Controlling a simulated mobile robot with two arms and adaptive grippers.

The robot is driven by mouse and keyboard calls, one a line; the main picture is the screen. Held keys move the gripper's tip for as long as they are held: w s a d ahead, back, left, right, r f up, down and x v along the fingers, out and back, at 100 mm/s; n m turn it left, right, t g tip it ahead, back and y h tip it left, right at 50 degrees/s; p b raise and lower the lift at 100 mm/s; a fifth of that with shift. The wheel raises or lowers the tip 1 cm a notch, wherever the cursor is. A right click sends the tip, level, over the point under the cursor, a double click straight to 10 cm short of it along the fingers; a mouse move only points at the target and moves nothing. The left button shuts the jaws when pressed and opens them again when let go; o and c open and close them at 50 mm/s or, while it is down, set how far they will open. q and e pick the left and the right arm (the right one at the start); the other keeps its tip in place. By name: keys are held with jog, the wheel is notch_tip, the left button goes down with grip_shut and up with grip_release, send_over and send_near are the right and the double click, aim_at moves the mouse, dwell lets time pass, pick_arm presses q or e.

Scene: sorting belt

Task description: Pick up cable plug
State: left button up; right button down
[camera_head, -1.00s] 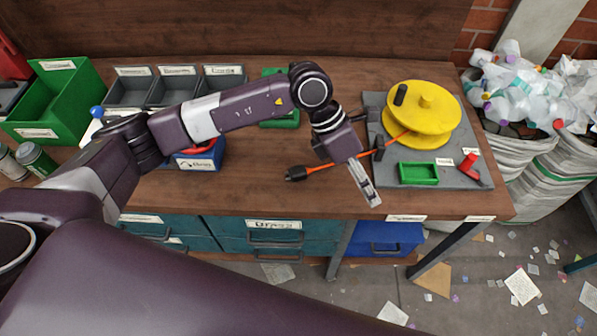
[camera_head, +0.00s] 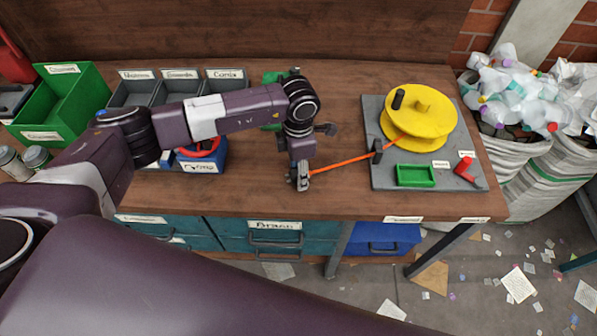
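An orange cable (camera_head: 342,163) runs from the yellow reel (camera_head: 420,118) leftward past a black post on a grey board to the fingers of my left gripper (camera_head: 303,184). The dark plug at the cable's left end is hidden behind these fingers. My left gripper points down at the cable end, low over the wooden bench (camera_head: 240,196). Seen from above, its fingers overlap, so I cannot tell whether they are closed around the plug. My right gripper is out of view.
The grey board (camera_head: 390,178) also bears a small green tray (camera_head: 415,184) and a red part (camera_head: 464,167). Grey bins (camera_head: 133,92), a green bin (camera_head: 62,105) and a blue box (camera_head: 207,162) stand at left. The bench front between box and board is mostly clear.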

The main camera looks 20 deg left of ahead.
pick_arm(q)
jog(key=shift+f, duration=0.15)
jog(key=shift+c, duration=0.2)
grip_shut()
jog(key=shift+r, duration=0.2)
notch_tip(320, 180, up, 20)
jog(key=b, duration=0.4)
jog(key=shift+w, duration=0.15)
jog(key=shift+f, duration=0.2)
